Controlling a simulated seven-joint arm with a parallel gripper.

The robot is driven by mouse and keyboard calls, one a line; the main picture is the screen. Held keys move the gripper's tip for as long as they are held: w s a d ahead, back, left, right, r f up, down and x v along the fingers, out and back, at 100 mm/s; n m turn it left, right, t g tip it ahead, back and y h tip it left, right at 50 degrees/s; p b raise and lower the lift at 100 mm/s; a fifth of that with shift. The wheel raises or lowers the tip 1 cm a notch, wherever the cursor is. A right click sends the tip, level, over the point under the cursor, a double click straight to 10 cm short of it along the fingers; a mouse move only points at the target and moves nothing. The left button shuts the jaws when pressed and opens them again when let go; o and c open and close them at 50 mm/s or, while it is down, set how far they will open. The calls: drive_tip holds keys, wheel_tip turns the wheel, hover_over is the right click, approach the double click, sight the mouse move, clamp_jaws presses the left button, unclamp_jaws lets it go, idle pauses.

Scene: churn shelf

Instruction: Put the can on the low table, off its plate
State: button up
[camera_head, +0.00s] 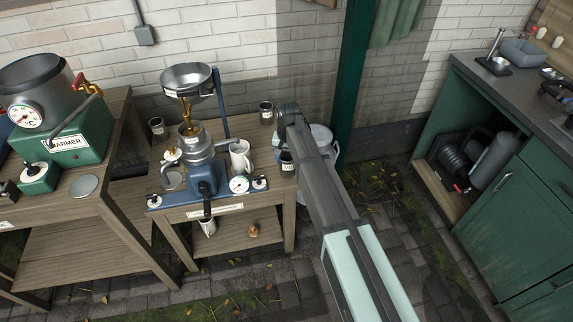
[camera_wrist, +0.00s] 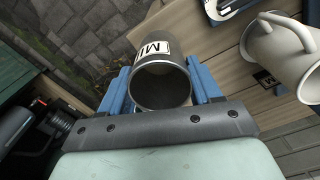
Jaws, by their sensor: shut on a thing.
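A dark grey can (camera_wrist: 161,88) with a white label is between the blue fingers of my gripper (camera_wrist: 163,80) in the wrist view. My gripper is shut on it. In the head view the can (camera_head: 287,163) shows below the end of my arm, at the right edge of the wooden table (camera_head: 270,184). Whether it touches the tabletop, I cannot tell. In the wrist view the tabletop (camera_wrist: 222,75) lies to the right of the can and paving to its left. A small dark label plate (camera_wrist: 267,78) shows on the table; part of it is hidden by the mug.
A white mug (camera_head: 240,156) stands close left of the can. A blue-based separator (camera_head: 205,170) with a dial takes up the table's middle. A pale churn (camera_head: 321,136) is partly behind my arm.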

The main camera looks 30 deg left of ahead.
drive_tip(key=shift+f, duration=1.75)
drive_tip(key=shift+f, duration=0.2)
drive_tip(key=o, duration=1.2)
drive_tip(key=shift+c, duration=0.2)
drive_tip(key=shift+r, duration=0.15)
wheel_tip(320, 180, up, 12)
